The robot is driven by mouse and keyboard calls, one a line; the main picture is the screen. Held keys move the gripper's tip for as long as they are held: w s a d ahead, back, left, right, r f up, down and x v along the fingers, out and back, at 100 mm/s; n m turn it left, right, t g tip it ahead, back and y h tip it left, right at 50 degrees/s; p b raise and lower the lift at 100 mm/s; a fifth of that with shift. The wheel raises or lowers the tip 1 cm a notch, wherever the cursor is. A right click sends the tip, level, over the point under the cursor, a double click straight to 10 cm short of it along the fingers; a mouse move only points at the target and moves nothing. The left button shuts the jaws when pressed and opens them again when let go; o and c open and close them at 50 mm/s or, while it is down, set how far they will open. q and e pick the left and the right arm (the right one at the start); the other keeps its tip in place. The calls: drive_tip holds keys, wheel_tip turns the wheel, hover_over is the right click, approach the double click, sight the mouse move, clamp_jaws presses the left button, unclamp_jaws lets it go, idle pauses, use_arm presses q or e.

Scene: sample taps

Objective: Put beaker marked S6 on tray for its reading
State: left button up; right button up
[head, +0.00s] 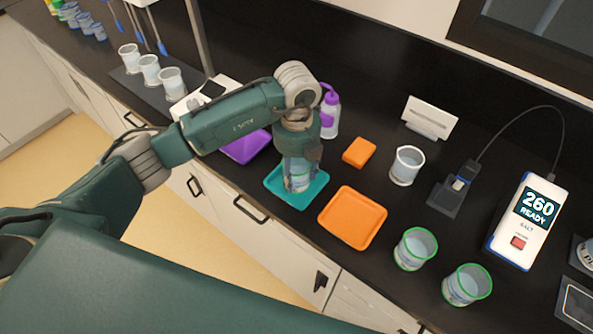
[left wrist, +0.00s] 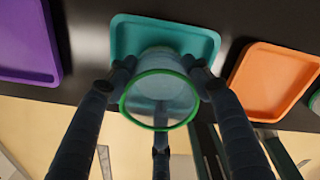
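My left gripper (head: 300,160) points down over the teal tray (head: 307,201). Its fingers are closed around a clear beaker (head: 299,183). In the left wrist view the beaker (left wrist: 160,103) has a green rim, holds pale liquid and sits between the fingers, with the teal tray (left wrist: 207,40) behind it. The beaker is upright, at or just above the tray surface; I cannot tell whether it touches. Its marking is not readable. Two other green-rimmed beakers, one nearer (head: 467,286) and one farther (head: 414,249), stand at the lower right. My right gripper is out of view.
An orange tray (head: 352,218) lies right of the teal one, a purple tray (head: 246,147) left. A meter (head: 528,222) reads "260 READY", "SALT". A probe holder (head: 455,188), beaker (head: 406,165), orange block (head: 359,152), purple-topped bottle (head: 331,112) and white card (head: 430,118) stand nearby.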

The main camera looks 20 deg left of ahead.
use_arm(q)
drive_tip(key=o, duration=0.4)
drive_tip(key=shift+c, duration=0.2)
drive_tip(key=shift+r, duration=0.15)
wheel_tip(320, 180, up, 12)
drive_tip(key=b, duration=0.3)
